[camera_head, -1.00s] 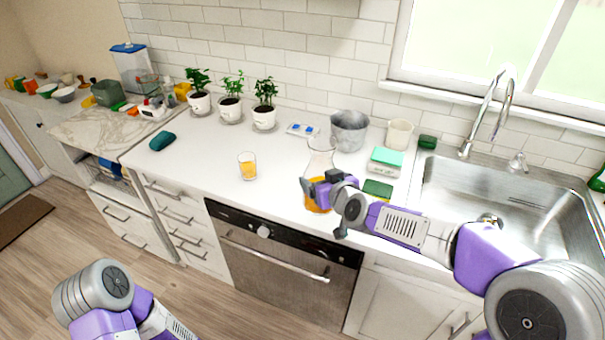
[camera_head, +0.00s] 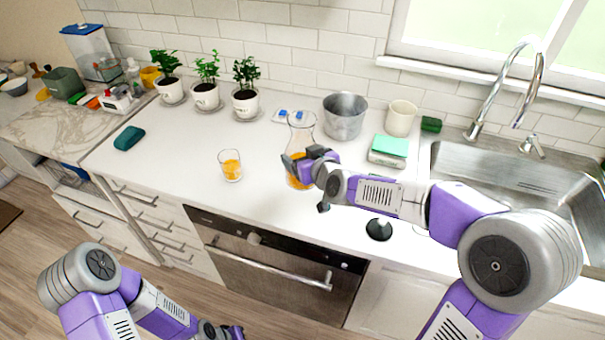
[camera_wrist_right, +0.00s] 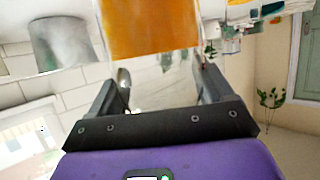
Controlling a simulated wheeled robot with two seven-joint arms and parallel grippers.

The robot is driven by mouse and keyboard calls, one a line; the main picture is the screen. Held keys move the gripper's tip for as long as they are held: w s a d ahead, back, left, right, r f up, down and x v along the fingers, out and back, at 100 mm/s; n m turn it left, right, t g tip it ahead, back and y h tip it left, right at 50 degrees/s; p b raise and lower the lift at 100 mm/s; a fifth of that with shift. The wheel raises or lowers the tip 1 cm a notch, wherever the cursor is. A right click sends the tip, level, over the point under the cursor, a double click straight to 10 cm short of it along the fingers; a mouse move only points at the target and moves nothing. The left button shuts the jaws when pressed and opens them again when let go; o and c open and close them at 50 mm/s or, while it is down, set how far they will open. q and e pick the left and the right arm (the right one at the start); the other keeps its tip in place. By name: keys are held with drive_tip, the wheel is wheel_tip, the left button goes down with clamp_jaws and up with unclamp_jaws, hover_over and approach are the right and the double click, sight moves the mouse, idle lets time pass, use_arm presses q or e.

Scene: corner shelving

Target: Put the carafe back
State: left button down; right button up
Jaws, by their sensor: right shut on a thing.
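The carafe (camera_head: 301,130) is clear glass with orange liquid in its lower part. It is upright over the counter, right of the juice glass and in front of the metal pot. My right gripper (camera_head: 300,170) is shut on its lower body from the front right. In the right wrist view the orange part of the carafe (camera_wrist_right: 150,28) is between the fingertips. I cannot tell if its base touches the counter. My left gripper (camera_head: 218,331) is low at the bottom edge, partly cut off, and its jaws are unclear.
A glass with orange liquid (camera_head: 230,166) stands left of the carafe. The metal pot (camera_head: 344,117), beige mug (camera_head: 401,118) and green-topped scale (camera_head: 389,150) stand right. Potted plants (camera_head: 246,102) line the wall. A dark round thing (camera_head: 379,229) is at the front.

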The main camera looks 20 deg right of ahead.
drive_tip(key=shift+w+f+b, duration=0.1)
drive_tip(key=shift+f+b, duration=1.05)
drive_tip(key=shift+f, duration=1.1)
drive_tip(key=shift+f, duration=0.15)
drive_tip(key=o, duration=1.7)
drive_tip(key=shift+f, duration=0.1)
drive_tip(key=shift+s+r, duration=0.2)
drive_tip(key=shift+r, duration=0.05)
drive_tip(key=p+v, duration=0.2)
drive_tip(key=v, duration=0.9)
drive_tip(key=shift+s+r, duration=0.1)
drive_tip(key=shift+s, duration=0.25)
